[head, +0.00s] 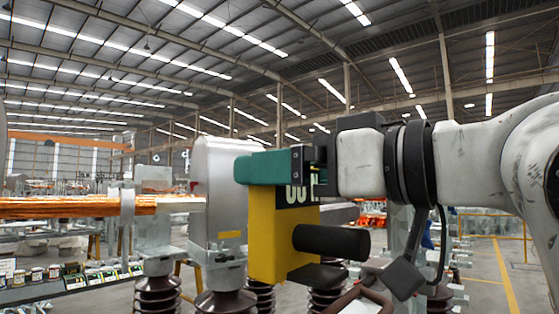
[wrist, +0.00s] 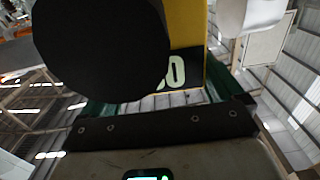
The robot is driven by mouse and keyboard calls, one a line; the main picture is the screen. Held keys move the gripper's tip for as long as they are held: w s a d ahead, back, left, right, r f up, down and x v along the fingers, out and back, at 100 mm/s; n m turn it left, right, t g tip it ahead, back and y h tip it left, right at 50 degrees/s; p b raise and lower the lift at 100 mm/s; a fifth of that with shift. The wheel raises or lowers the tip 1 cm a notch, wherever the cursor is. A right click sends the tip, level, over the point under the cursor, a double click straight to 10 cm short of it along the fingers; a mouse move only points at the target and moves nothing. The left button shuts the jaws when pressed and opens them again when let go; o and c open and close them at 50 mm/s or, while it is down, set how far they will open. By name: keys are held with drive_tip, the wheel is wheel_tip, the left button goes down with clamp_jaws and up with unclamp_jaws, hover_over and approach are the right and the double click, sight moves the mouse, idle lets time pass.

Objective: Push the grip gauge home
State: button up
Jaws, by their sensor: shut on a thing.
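The grip gauge (head: 268,235) is a yellow block with a black label and a thick black cylindrical handle. In the head view it hangs upright below my gripper (head: 265,168), whose green-padded jaws are shut on its top end. It stands in front of the right side of a grey metal housing (head: 212,165); I cannot tell whether they touch. In the wrist view, my gripper (wrist: 165,105) shows green pads either side of the gauge (wrist: 188,25), and the round black handle end covers much of the upper left. The gauge's far side is hidden.
A copper-coloured bar (head: 75,207) runs in from the left towards the housing, through a grey clamp. Brown ribbed insulators (head: 158,296) stand below. A shelf of small labelled items (head: 75,277) is at lower left. Open floor with a yellow line (head: 503,275) lies at right.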

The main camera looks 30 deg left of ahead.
sight(341, 205)
drive_tip(key=shift+w+d, duration=0.15)
drive_tip(key=shift+w, duration=0.4)
drive_tip(key=shift+r+p, duration=0.1)
drive_tip(key=shift+p, duration=0.35)
idle(1.2)
drive_tip(key=shift+w+d, duration=0.25)
drive_tip(key=shift+w, duration=1.5)
drive_tip(key=shift+w+d, duration=0.25)
drive_tip(key=shift+w, duration=1.55)
drive_tip(key=shift+w+d, duration=0.25)
drive_tip(key=shift+w, duration=1.5)
drive_tip(key=shift+s, duration=0.2)
